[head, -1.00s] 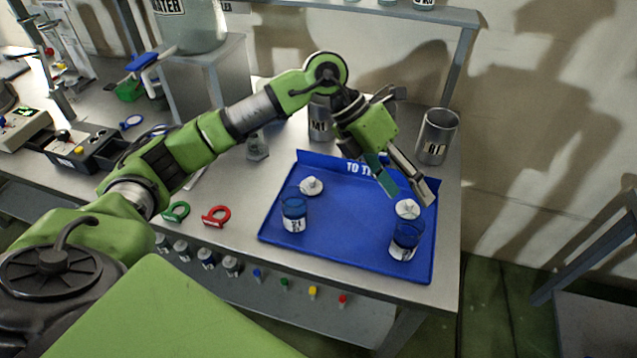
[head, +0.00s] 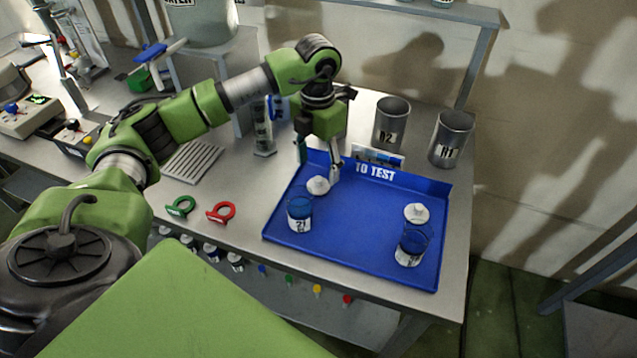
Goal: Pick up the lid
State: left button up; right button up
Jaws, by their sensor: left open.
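Two white lids lie on the blue tray (head: 350,245) marked "TO TEST". One lid (head: 317,186) is at the tray's back left, behind a blue-filled beaker (head: 299,214). The other lid (head: 416,213) is at the right, behind a second blue-filled beaker (head: 409,246). My left gripper (head: 319,170) points down above the back left of the tray, close to the left lid. Its fingers are apart, one on each side above the lid; whether they touch it cannot be told. My right gripper is not in view.
Metal cups (head: 452,138) and (head: 391,122) stand behind the tray. A green ring (head: 181,207) and a red ring (head: 221,212) lie left of the tray. A glass vessel (head: 263,135) stands behind my left arm. The tray's middle is clear.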

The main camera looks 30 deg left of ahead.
aim_at(319, 178)
pick_arm(q)
notch_tip(319, 178, down, 4)
jog(key=shift+f+p, duration=0.15)
jog(key=shift+p, duration=0.8)
jog(key=shift+w+f, duration=0.1)
jog(key=shift+f, duration=0.4)
jog(key=c, duration=1)
